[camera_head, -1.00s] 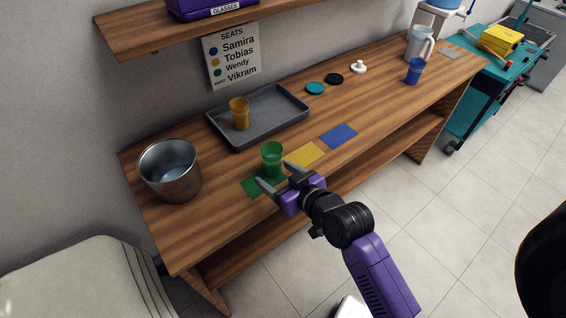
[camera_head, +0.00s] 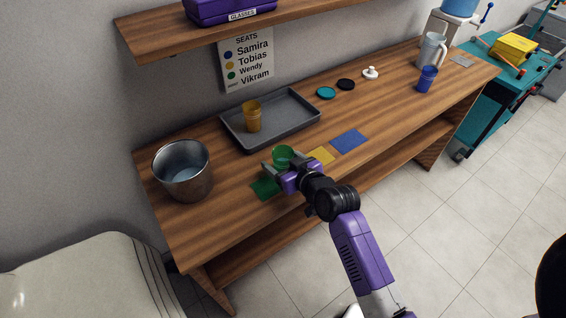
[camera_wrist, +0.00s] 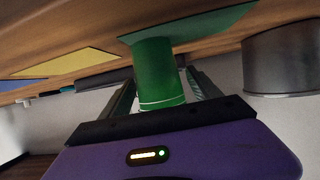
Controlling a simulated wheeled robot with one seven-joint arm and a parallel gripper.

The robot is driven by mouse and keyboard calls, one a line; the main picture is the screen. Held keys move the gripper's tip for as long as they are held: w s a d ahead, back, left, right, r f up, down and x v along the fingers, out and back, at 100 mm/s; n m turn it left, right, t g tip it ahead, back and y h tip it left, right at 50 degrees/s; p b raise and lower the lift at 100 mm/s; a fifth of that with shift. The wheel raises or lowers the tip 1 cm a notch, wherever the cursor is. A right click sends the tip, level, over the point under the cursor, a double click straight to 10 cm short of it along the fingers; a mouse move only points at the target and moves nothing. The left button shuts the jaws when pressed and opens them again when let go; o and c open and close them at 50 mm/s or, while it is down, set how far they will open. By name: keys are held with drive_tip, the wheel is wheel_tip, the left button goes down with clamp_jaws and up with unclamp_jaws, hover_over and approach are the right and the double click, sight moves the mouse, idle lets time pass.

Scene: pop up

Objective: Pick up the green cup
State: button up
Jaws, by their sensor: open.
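The green cup (camera_head: 283,154) stands on the wooden counter by the green mat (camera_head: 265,188), partly hidden behind my gripper in the head view. My gripper (camera_head: 281,167) is open, with its fingers reaching toward the cup. In the wrist view, the green cup (camera_wrist: 158,75) lies between the two fingers of my gripper (camera_wrist: 162,88), one finger showing on each side. I cannot tell whether either finger touches it. The wrist view appears upside down, with the counter at the top.
A metal bucket (camera_head: 183,172) stands at the left. A grey tray (camera_head: 291,119) holding an orange cup (camera_head: 252,117) lies behind. Yellow (camera_head: 321,156) and blue (camera_head: 349,141) mats lie to the right. A blue cup (camera_head: 427,79) and a pitcher (camera_head: 432,50) stand farther right.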

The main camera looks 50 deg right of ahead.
drive_tip(key=shift+x, duration=1.05)
drive_tip(key=c, duration=1.6)
drive_tip(key=shift+o, duration=0.2)
drive_tip(key=shift+r, duration=0.1)
